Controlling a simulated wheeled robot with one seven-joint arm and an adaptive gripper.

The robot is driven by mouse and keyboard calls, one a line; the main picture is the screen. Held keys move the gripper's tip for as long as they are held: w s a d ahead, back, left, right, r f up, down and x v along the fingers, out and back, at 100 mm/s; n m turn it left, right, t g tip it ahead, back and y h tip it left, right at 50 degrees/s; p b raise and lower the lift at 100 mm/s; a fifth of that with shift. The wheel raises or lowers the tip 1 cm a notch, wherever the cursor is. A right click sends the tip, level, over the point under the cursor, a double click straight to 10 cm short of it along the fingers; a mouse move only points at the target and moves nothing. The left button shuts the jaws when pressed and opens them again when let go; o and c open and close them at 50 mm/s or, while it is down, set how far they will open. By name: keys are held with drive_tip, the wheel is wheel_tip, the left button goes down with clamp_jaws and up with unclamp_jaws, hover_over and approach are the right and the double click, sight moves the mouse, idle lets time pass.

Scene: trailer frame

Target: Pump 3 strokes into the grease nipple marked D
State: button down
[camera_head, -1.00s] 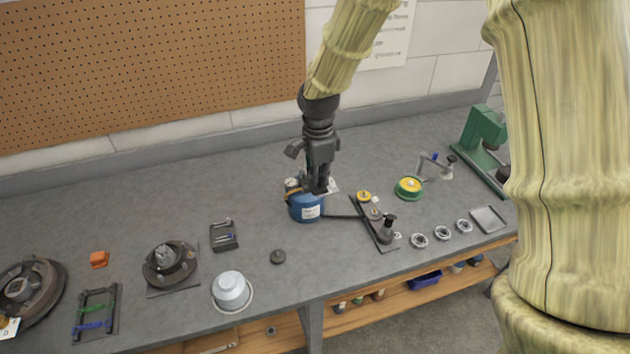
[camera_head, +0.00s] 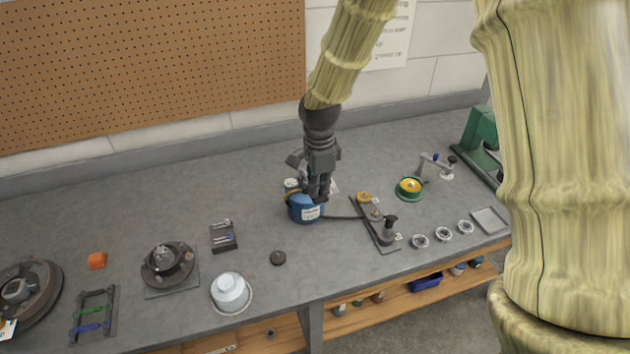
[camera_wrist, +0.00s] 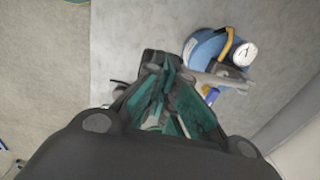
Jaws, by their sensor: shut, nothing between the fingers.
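The blue grease pump (camera_head: 302,212) stands on the bench with a white label, and its gauge (camera_wrist: 243,53) and yellow handle (camera_wrist: 228,41) show in the wrist view. A dark hose runs from it to a dark plate (camera_head: 368,222) that carries a yellow-topped fitting (camera_head: 364,197) and a black-topped fitting (camera_head: 390,222). Small white tags lie by the plate; their letters are too small to read, so I cannot tell which nipple is D. My gripper (camera_head: 318,198) is shut and empty, pointing down right at the pump's top and partly hiding it. Its teal-padded fingers (camera_wrist: 167,75) show beside the pump; contact is unclear.
A green and yellow round part (camera_head: 409,188), several metal rings (camera_head: 443,234) and a grey tray (camera_head: 490,220) lie to the right, near a green press (camera_head: 478,145). A white bowl (camera_head: 230,291) and a dark hub (camera_head: 167,264) stand left. Bench between is mostly clear.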

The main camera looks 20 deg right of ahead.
drive_tip(key=shift+s+f+b, duration=0.25)
drive_tip(key=shift+f+b, duration=0.2)
drive_tip(key=shift+f, duration=0.75)
drive_tip(key=shift+f, duration=0.1)
